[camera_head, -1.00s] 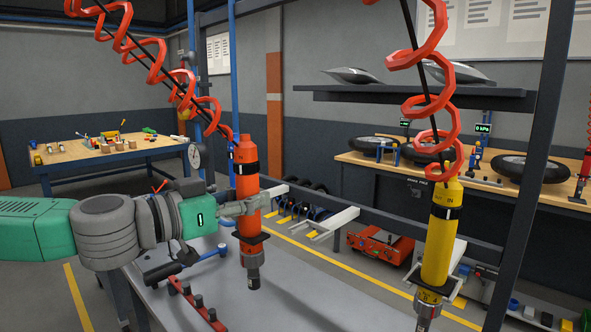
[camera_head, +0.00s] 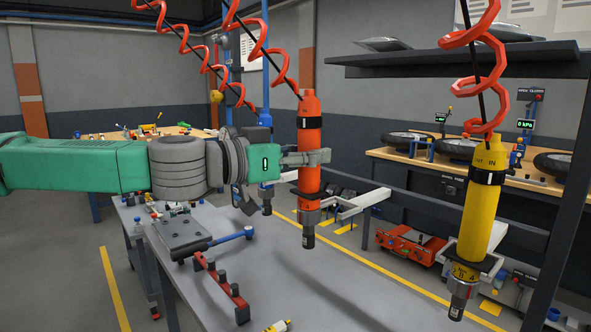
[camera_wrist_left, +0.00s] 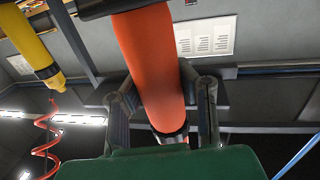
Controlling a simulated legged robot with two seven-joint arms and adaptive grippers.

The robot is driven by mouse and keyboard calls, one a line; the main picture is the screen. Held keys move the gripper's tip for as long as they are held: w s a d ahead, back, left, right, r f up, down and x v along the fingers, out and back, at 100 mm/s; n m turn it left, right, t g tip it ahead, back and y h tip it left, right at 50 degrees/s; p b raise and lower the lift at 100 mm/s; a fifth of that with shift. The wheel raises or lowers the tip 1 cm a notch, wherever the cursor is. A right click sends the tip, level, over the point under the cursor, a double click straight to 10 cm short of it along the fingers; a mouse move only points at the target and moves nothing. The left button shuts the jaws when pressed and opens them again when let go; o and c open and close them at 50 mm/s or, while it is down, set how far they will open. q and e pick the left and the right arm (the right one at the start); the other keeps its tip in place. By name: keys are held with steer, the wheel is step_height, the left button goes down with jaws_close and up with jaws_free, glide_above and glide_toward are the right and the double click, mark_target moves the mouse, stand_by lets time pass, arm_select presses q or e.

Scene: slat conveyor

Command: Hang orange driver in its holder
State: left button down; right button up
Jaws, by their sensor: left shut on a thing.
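The orange driver (camera_head: 309,135) hangs upright below a red coiled hose, its dark collar and bit pointing down. My left gripper (camera_head: 312,158) is shut on its body; the wrist view shows the orange driver (camera_wrist_left: 148,55) between the two fingers. A pale forked holder (camera_head: 362,203) on the dark rail sits just right of and behind the driver; one prong is partly hidden by the driver. I cannot tell the depth gap, but the driver does not look seated. My right gripper is not in view.
The yellow driver (camera_head: 480,215) sits upright in its own holder at the right, also on a coiled hose. A grey bench (camera_head: 300,283) below holds a blue-handled tool (camera_head: 232,238) and a red strip with dark pegs (camera_head: 222,288). A dark post stands at the right.

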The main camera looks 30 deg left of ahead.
arm_select(q)
steer(key=a+b+x, duration=0.1)
steer(key=b+x, duration=0.2)
steer(key=x, duration=0.4)
steer(key=shift+w, duration=0.65)
steer(key=shift+a+f, duration=0.15)
steer(key=shift+s+d+p, duration=0.1)
steer(key=shift+d+p, duration=0.2)
steer(key=shift+a, duration=0.15)
stand_by(0.7)
steer(key=shift+f+b, duration=1.4)
steer(key=shift+f, duration=0.1)
stand_by(0.9)
steer(key=shift+p, duration=0.4)
steer(key=shift+f+b, duration=0.3)
steer(key=shift+f, duration=0.05)
stand_by(1.0)
